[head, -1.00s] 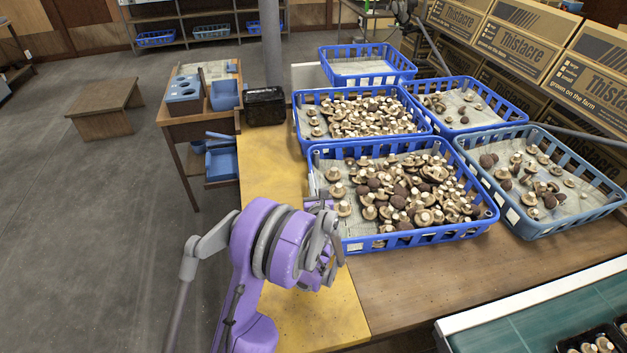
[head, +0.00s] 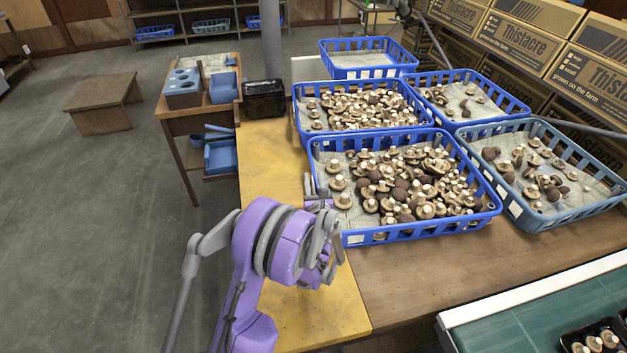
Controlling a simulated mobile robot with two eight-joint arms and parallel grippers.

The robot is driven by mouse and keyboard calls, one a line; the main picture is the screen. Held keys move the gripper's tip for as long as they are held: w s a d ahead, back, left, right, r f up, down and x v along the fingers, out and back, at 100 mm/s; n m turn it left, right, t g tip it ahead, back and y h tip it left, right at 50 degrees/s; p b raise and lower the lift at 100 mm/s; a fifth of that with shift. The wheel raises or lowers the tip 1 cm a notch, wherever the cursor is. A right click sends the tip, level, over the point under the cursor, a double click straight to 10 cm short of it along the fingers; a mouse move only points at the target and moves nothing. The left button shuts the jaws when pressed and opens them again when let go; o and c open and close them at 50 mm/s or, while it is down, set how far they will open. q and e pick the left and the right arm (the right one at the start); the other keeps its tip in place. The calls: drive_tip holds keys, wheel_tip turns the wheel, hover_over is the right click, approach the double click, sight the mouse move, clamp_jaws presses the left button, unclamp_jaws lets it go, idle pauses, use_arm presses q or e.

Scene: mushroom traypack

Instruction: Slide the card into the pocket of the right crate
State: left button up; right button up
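The right crate (head: 562,222) is a grey-blue slatted crate with mushrooms on a pale liner, at the right of the head view. White labels (head: 515,208) show on its near left side. My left gripper (head: 312,203) is at the left end of the front blue crate (head: 425,235), beyond my purple wrist. Its fingers are mostly hidden, so I cannot tell whether it is open or shut. A small pale upright piece (head: 307,184) shows at the gripper, beside that crate's wall. I cannot tell whether it is the card or a finger. My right gripper is not in view.
More blue crates (head: 300,120) stand behind the front one. Cardboard boxes (head: 596,78) are stacked at the back right. A green conveyor (head: 510,325) with mushroom trays (head: 598,340) is at the lower right. The brown tabletop (head: 430,275) before the front crate is clear.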

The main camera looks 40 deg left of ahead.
use_arm(q)
drive_tip(key=b+v, duration=0.2)
drive_tip(key=v, duration=0.9)
drive_tip(key=shift+w+a, duration=0.1)
idle(0.4)
drive_tip(key=s+d+r+n+g+h+p, duration=0.1)
drive_tip(key=s+d+n+g+h+p, duration=0.1)
drive_tip(key=s+d+n+h, duration=0.4)
drive_tip(key=s+d+r+n+g+h+p, duration=0.2)
drive_tip(key=s+d+n+g+h, duration=0.3)
drive_tip(key=s+d+n, duration=0.9)
drive_tip(key=s+n+h, duration=0.2)
drive_tip(key=n, duration=0.4)
drive_tip(key=shift+s+d+n, duration=0.2)
drive_tip(key=shift+s+n, duration=0.05)
drive_tip(key=shift+n, duration=0.15)
drive_tip(key=shift+r, duration=0.1)
